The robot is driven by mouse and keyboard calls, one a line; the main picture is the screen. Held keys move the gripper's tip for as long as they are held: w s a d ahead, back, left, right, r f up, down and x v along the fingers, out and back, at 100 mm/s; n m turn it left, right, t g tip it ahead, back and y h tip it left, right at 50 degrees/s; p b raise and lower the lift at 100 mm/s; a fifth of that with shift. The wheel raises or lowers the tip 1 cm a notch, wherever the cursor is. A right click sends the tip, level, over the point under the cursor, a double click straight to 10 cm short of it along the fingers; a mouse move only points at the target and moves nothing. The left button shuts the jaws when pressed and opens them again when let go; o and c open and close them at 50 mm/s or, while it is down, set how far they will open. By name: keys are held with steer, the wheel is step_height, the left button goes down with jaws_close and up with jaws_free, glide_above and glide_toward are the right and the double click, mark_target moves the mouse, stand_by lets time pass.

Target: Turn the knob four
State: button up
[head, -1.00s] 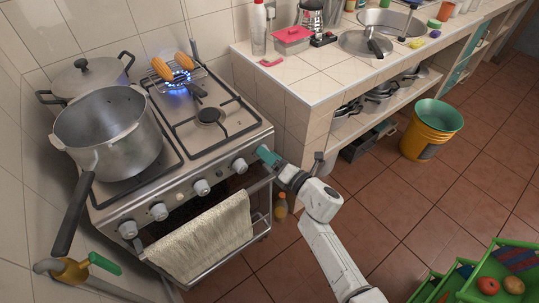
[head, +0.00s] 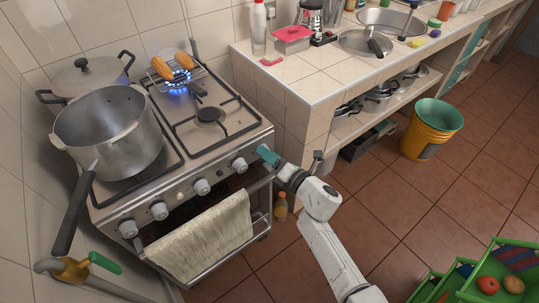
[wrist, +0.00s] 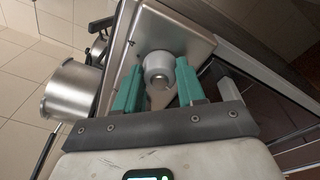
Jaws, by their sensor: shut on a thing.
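The stove (head: 180,196) has a row of pale round knobs along its front panel. One knob (head: 240,165) shows just left of my gripper in the head view, and several more sit further left. My gripper (head: 266,155), with teal fingers, is at the right end of the panel. In the wrist view a grey knob (wrist: 159,68) lies between the two fingers of my gripper (wrist: 160,80), which are shut on it. The head view hides this knob behind the fingers. I see no number marks, so I cannot tell which knob is four.
A large pot (head: 108,135) with a long handle stands on the left of the stove. A blue flame (head: 179,78) burns at the back burner by corn cobs. A towel (head: 202,238) hangs on the oven rail. The tiled counter (head: 300,80) stands close on the right.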

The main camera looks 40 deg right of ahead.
steer(key=shift+m, duration=0.3)
steer(key=m+h, duration=0.1)
steer(key=m, duration=1)
steer(key=m+h, duration=0.1)
steer(key=m, duration=1)
steer(key=a+m+h+b, duration=0.1)
steer(key=m, duration=1)
steer(key=shift+f, duration=0.35)
steer(key=shift+m+h, duration=0.4)
steer(key=o, duration=1.1)
steer(key=shift+r, duration=0.1)
steer(key=shift+c, duration=0.2)
